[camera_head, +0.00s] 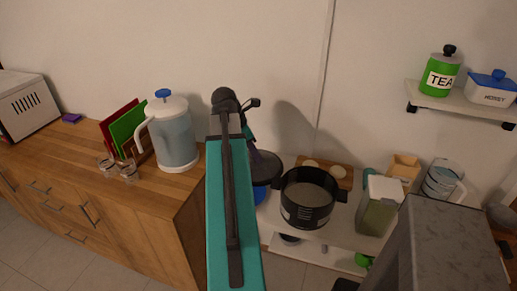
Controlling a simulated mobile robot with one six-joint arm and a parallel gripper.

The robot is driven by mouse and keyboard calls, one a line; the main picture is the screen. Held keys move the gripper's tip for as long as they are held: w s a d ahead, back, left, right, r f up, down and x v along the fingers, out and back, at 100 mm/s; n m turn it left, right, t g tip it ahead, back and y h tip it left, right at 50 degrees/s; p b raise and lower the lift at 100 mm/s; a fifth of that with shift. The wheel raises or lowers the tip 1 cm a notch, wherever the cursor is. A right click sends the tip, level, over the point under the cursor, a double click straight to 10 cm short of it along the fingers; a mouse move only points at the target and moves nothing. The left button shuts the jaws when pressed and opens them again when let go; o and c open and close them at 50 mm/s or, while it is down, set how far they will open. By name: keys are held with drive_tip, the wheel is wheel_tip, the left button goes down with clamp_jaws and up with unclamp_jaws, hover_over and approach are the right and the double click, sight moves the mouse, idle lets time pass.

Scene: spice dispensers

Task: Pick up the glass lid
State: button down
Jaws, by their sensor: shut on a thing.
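The glass lid (268,174) appears as a dark round disc just right of my teal arm. It is at the top of a blue pot (259,194), whose left side is hidden by the arm. My gripper (255,156) points down at the lid and is mostly hidden behind the arm link. It is shut on the lid, though the contact itself is too small and covered to make out. I cannot tell whether the lid touches the pot's rim.
A black pot (308,198) stands close to the right, beside a green-filled container (379,206) and a glass jug (441,180). A wooden cabinet on the left bears a kettle-like white-lidded jug (173,133) and small glasses (128,171). A wall shelf (460,103) holds a green tea jar (440,74).

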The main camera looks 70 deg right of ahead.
sight(254, 172)
drive_tip(key=a, duration=0.3)
drive_tip(key=a+b, duration=0.1)
drive_tip(key=a, duration=0.2)
drive_tip(key=shift+s+a+f, duration=0.1)
drive_tip(key=shift+s, duration=0.1)
drive_tip(key=a+b, duration=0.1)
drive_tip(key=b, duration=0.2)
drive_tip(key=shift+a+f+b, duration=0.1)
drive_tip(key=shift+a+b, duration=0.2)
drive_tip(key=shift+b, duration=0.1)
drive_tip(key=shift+s+a+b, duration=0.1)
drive_tip(key=shift+a+b, duration=0.5)
drive_tip(key=shift+b, duration=0.5)
drive_tip(key=shift+a+r, duration=0.1)
drive_tip(key=shift+r, duration=0.1)
drive_tip(key=shift+w, duration=0.4)
